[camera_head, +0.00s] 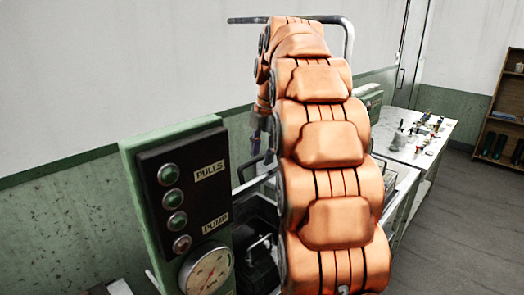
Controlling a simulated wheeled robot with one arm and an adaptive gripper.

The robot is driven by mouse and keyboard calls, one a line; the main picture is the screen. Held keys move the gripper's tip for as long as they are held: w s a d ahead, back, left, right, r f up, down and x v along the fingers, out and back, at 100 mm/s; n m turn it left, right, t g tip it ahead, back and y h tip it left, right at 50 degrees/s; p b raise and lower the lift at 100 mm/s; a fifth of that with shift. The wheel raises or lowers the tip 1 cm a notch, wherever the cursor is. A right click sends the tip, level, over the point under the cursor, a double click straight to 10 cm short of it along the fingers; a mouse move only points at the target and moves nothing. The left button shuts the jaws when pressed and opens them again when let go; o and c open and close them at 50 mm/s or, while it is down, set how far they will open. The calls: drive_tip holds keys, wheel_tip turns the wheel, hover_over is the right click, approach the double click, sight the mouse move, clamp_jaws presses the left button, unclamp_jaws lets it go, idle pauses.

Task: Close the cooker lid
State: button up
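My orange arm fills the middle of the view and hides much of what stands behind it. A small part at the arm's far end, probably my gripper (258,142), shows at its left edge, pointing down; its fingers are too small and covered to tell open from shut. Below it is a dark open-looking basin or cooker (262,268) with a light metal handle (259,242), mostly hidden by the arm and the panel. I cannot make out the cooker lid for certain. A bent grey metal bar (347,38) rises behind the arm.
A green control panel (128,175) with buttons, a gauge (207,270) and PULLS and PUMP labels stands close at left. A white table (436,146) with small items is at right, a wooden shelf (507,95) beyond. Grey floor (460,230) is clear at lower right.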

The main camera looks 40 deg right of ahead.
clamp_jaws()
idle(0.6)
